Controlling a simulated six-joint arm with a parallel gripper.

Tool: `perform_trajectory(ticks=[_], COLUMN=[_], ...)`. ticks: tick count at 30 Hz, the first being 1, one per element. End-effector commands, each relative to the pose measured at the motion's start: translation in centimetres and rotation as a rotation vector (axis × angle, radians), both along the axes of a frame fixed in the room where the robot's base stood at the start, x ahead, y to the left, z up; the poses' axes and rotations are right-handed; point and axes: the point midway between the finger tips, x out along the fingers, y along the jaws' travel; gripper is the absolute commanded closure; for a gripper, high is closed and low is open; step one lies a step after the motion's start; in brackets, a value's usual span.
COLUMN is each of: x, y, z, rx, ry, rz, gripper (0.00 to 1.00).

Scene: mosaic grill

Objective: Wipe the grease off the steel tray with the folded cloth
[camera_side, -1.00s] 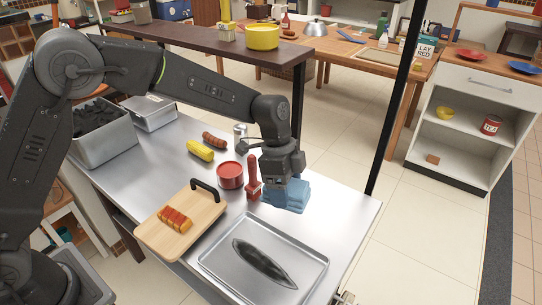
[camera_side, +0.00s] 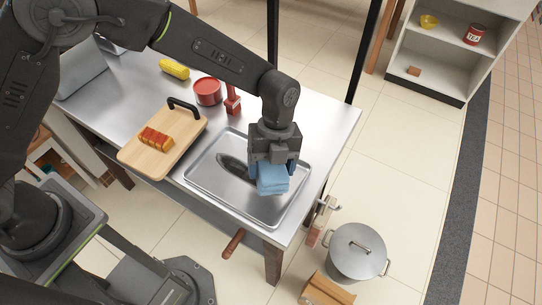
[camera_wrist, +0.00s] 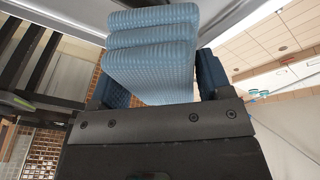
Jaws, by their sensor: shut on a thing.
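My gripper (camera_side: 273,163) is shut on the folded blue cloth (camera_side: 272,181). In the side view the cloth is over the right part of the steel tray (camera_side: 204,183); I cannot tell whether it touches the tray. A dark, elongated grease patch (camera_side: 232,167) shows on the tray to the left of the cloth, and its right end is hidden behind the cloth and gripper. In the wrist view the cloth (camera_wrist: 150,60) shows several stacked folds between the fingers.
A cutting board (camera_side: 140,158) with orange-red food lies left of the tray. A red tin (camera_side: 208,92), a red-handled brush (camera_side: 233,104) and corn (camera_side: 174,69) stand or lie behind. A lidded pot (camera_side: 357,255) is on the floor right of the table.

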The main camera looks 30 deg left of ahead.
Motion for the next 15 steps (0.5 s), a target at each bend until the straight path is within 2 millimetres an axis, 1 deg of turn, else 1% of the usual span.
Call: perform_trajectory(ticks=[3, 14, 15], x=[0.0, 0.0, 0.0], y=[0.0, 0.0, 0.0], z=[-1.2, -4.4, -5.1], rx=[0.001, 0.001, 0.001], ry=[0.002, 0.002, 0.003], rz=[0.001, 0.001, 0.002], gripper=[0.47, 0.47, 0.47])
